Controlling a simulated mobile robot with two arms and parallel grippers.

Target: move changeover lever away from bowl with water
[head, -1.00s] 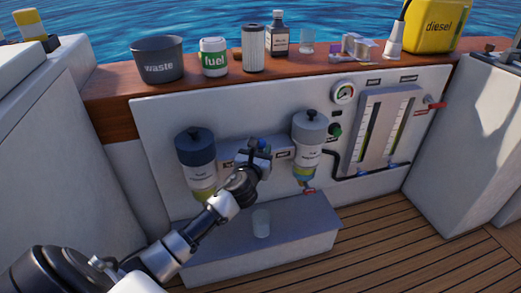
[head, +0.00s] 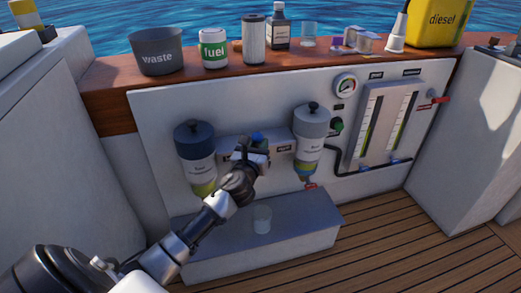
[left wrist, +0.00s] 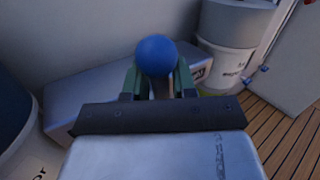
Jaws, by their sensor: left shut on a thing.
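The changeover lever has a blue ball knob (head: 258,139) and sits on the panel between two filters. My left gripper (head: 251,150) is at the lever. In the left wrist view the blue knob (left wrist: 156,55) stands above the fingers (left wrist: 158,84), which are shut around its shaft. The left filter (head: 194,150) has a dark blue top and a yellowish bowl (head: 204,188). The right filter (head: 311,130) has a grey top; its bowl (head: 307,170) shows yellow-green with blue at the bottom. My arm hides the lever's lower part. My right gripper is not in view.
Gauges and a red-handled valve (head: 440,98) are at right.

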